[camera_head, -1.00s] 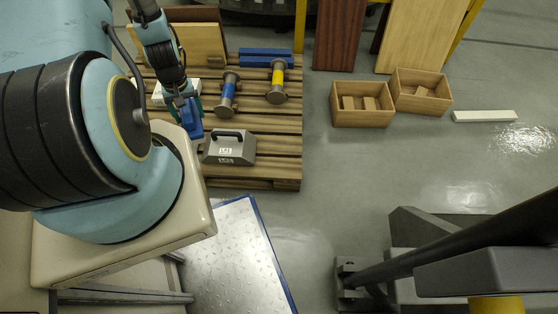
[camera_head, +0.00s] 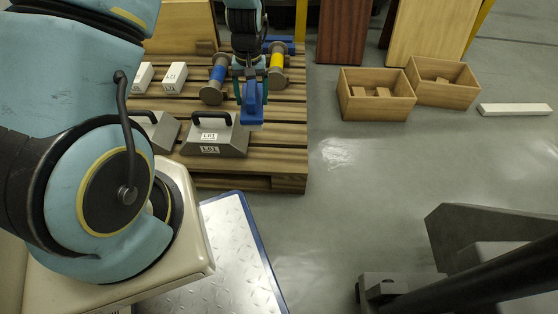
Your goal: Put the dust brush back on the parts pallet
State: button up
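The dust brush (camera_head: 251,104), blue with a paler lower edge, is between the dark green fingers of my gripper (camera_head: 250,88). The fingers appear shut on it. The brush hangs upright over the right part of the wooden slatted parts pallet (camera_head: 285,140), just right of a grey toolbox-like block with a black handle. From this angle I cannot tell whether the brush touches the slats. My own arm hides the left part of the pallet.
The grey handled block (camera_head: 217,138) has another beside it (camera_head: 160,130). Blue (camera_head: 214,82) and yellow (camera_head: 277,66) spools and white boxes (camera_head: 175,78) stand behind. Wooden crates (camera_head: 375,95) are on the floor at right. The pallet's front right slats are bare.

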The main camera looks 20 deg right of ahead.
jog(key=s+d+f+m+b, duration=0.1)
jog(key=s+d+f+b, duration=0.35)
jog(key=d+b, duration=0.3)
jog(key=f+b, duration=0.1)
jog(key=f, duration=0.2)
jog(key=f+b, duration=0.2)
jog(key=f, duration=0.1)
jog(key=f+b, duration=0.2)
jog(key=f, duration=0.2)
jog(key=shift+w+a, duration=0.3)
jog(key=shift+a, duration=0.1)
jog(key=o, duration=1.3)
jog(key=shift+f, duration=0.1)
notch_tip(320, 180, up, 12)
jog(key=p, duration=0.6)
jog(key=shift+r+p, duration=0.2)
jog(key=shift+p, duration=0.1)
jog(key=shift+a, duration=0.1)
